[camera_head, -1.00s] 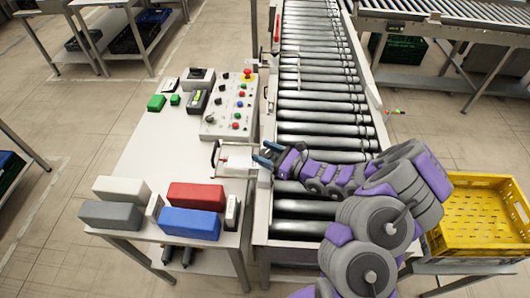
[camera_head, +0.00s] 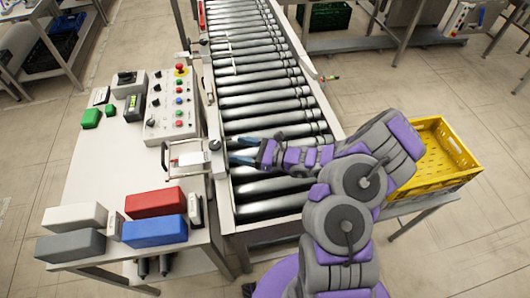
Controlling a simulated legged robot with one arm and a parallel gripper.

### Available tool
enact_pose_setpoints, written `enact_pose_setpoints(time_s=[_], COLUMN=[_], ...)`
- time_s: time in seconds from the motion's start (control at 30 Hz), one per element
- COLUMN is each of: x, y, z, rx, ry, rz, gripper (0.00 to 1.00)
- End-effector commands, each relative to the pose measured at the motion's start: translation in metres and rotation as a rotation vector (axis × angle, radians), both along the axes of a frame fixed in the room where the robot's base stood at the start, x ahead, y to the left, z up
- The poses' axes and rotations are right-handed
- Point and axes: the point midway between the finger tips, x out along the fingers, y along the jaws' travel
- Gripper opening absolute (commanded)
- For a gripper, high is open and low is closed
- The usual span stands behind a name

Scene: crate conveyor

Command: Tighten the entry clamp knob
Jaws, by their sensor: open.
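The entry clamp knob (camera_head: 215,145) is a small dark round piece on the left rail of the roller conveyor (camera_head: 272,121). It sits at the right end of a metal clamp frame with a white block (camera_head: 192,159). My gripper (camera_head: 235,150) has two blue-grey fingers pointing left, just right of the knob and over the rollers. The fingers are spread apart with nothing between them. A small gap seems to separate the fingertips from the knob. Whether the knob is tight cannot be told.
A control panel (camera_head: 171,124) with coloured buttons stands on the white table (camera_head: 100,165). Red (camera_head: 155,202), blue (camera_head: 154,231), white (camera_head: 74,216) and grey (camera_head: 70,245) blocks lie at its front. A yellow crate (camera_head: 437,158) stands right of my arm.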

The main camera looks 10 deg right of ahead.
Motion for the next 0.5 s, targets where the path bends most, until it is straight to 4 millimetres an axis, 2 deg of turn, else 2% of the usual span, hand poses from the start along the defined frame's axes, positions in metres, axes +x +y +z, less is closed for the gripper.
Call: enact_pose_setpoints(time_s=[0.2, 0.5], x=[-0.018, -0.035], y=[-0.036, -0.064], z=[0.000, -0.002], rx=[-0.001, -0.001], ry=[0.003, 0.005], rz=[-0.006, -0.002], gripper=[0.69, 0.69])
